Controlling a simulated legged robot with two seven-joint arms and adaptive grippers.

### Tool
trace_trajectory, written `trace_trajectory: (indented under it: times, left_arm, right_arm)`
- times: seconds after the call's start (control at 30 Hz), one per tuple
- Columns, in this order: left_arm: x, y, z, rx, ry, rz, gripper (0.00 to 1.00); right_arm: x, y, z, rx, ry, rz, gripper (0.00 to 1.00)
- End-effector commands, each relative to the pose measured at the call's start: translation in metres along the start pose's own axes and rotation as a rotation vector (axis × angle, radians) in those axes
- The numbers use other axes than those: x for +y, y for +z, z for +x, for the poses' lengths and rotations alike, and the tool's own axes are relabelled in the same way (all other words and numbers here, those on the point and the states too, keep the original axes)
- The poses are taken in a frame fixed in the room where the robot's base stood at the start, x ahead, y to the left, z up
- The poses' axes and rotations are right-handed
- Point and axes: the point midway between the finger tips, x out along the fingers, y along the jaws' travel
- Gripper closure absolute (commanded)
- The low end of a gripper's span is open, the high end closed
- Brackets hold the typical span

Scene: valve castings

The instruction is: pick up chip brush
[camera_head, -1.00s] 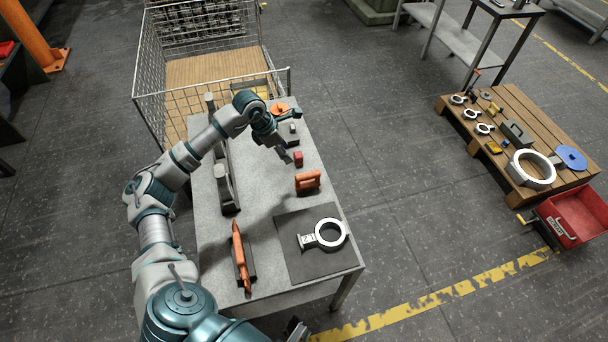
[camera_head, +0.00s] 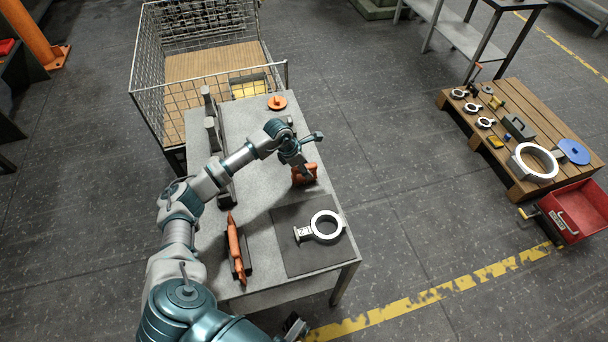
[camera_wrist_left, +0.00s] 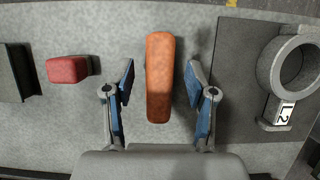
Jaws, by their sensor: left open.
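An orange, rounded, block-like piece (camera_head: 305,174), which I take to be the chip brush, is on the grey table; its bristles cannot be made out. In the left wrist view the orange piece (camera_wrist_left: 160,98) stands lengthwise between the two blue-padded fingers, with a gap on both sides. My left gripper (camera_head: 304,166) is right over it and partly covers it in the head view. The left gripper (camera_wrist_left: 160,78) is open and holds nothing.
A white ring with a tab (camera_head: 325,226) lies on a dark mat (camera_head: 290,255) nearby. A red block (camera_wrist_left: 68,69) is on the other side. A long orange tool (camera_head: 235,245) rests in a dark holder. A wire cage (camera_head: 165,75) adjoins the table's far end.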

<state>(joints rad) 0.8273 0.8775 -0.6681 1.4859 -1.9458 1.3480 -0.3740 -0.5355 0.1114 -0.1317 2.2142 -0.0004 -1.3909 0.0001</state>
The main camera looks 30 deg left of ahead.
Motion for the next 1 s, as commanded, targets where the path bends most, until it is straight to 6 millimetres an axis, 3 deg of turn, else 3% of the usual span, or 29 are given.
trace_trajectory:
  times: [0.23, 0.4, 0.47, 0.83, 1.0]
  left_arm:
    - [0.004, -0.005, 0.004, -0.004, -0.004, -0.002, 0.46]
    - [0.006, -0.007, 0.005, -0.005, -0.007, -0.004, 0.89]
    - [0.005, -0.006, 0.005, -0.004, -0.006, -0.003, 1.0]
    - [0.002, -0.003, 0.004, 0.002, -0.004, 0.0, 1.0]
    - [0.004, 0.001, -0.009, -0.003, -0.004, -0.001, 1.0]
  right_arm:
    - [0.003, 0.001, -0.007, 0.004, 0.005, -0.001, 0.6]
    - [0.004, 0.005, -0.004, -0.007, 0.007, -0.005, 0.6]
    - [0.003, 0.006, -0.004, -0.008, 0.006, -0.006, 0.6]
    - [-0.002, 0.001, -0.005, 0.001, -0.005, 0.003, 0.6]
    - [-0.001, -0.002, -0.004, 0.009, -0.002, 0.003, 0.6]
